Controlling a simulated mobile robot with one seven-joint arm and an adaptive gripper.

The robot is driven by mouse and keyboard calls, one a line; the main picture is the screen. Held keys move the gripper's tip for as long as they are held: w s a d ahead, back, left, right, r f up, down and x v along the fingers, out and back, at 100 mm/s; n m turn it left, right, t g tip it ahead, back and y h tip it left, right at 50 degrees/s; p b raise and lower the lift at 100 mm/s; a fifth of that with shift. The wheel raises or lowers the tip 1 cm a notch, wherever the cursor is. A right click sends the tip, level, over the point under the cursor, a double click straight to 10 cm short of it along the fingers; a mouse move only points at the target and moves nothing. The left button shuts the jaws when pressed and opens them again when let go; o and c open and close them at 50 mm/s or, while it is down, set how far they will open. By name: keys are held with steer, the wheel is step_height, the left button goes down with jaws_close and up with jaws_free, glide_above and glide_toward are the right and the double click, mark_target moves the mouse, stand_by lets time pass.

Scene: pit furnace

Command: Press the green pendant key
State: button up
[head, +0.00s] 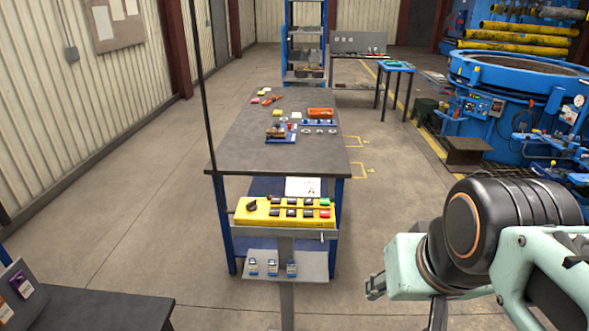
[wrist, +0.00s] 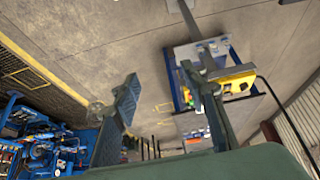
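The yellow pendant (head: 243,217) sits on a grey stand in front of the workbench in the head view. It carries a black knob at its left end and rows of dark, red and green keys.
The grey workbench (head: 238,150) behind the pendant holds small parts and an orange tray (head: 320,112). A shelf with several padlocks (head: 271,267) hangs below the pendant. A dark table (head: 90,308) is at lower left. Blue furnace equipment (head: 500,85) stands at right. Floor between is clear.

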jaws_close()
stand_by(1.3)
